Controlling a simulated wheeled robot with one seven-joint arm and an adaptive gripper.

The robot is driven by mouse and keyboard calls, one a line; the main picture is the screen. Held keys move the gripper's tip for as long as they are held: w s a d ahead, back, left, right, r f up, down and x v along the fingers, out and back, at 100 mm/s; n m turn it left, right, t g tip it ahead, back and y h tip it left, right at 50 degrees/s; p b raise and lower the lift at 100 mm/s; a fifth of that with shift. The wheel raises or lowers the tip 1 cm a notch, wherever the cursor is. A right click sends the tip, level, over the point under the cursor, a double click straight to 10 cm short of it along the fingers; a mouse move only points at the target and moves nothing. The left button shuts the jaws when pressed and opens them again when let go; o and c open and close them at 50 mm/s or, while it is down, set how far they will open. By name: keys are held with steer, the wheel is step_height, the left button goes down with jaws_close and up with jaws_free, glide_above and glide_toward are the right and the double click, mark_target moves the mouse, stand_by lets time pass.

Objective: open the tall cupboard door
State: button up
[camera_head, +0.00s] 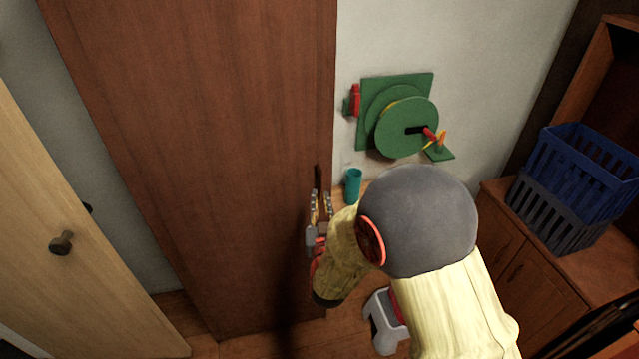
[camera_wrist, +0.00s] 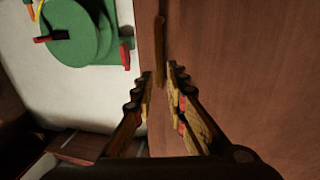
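The tall cupboard's door (camera_head: 200,130) is a dark brown wooden panel filling the left middle of the head view; it looks shut. Its slim vertical brown handle (camera_head: 318,178) is near the right edge, and it also shows in the wrist view (camera_wrist: 160,38). My gripper (camera_head: 321,205) is at the handle's lower part, pointing at the door. In the wrist view my gripper's fingers (camera_wrist: 160,76) are apart, one on each side of the handle's lower end, with narrow gaps showing. Whether the fingertips reach past the handle in depth is hard to tell.
A green wall-mounted reel (camera_head: 405,125) and a teal cup (camera_head: 353,184) are right of the cupboard. A blue basket (camera_head: 570,170) stands on a low cabinet (camera_head: 510,250) at right. A grey-white stool (camera_head: 383,320) is below my arm. A pale wooden door (camera_head: 50,190) is at left.

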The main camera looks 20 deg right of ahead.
mark_target(320, 185)
steer(key=w, duration=0.2)
steer(key=w+d, duration=0.1)
steer(key=w, duration=0.1)
steer(key=w+b, duration=0.1)
steer(key=w, duration=0.2)
steer(key=shift+w+d, duration=0.1)
steer(key=shift+d, duration=0.15)
steer(key=shift+c, duration=0.2)
jaws_close()
stand_by(0.4)
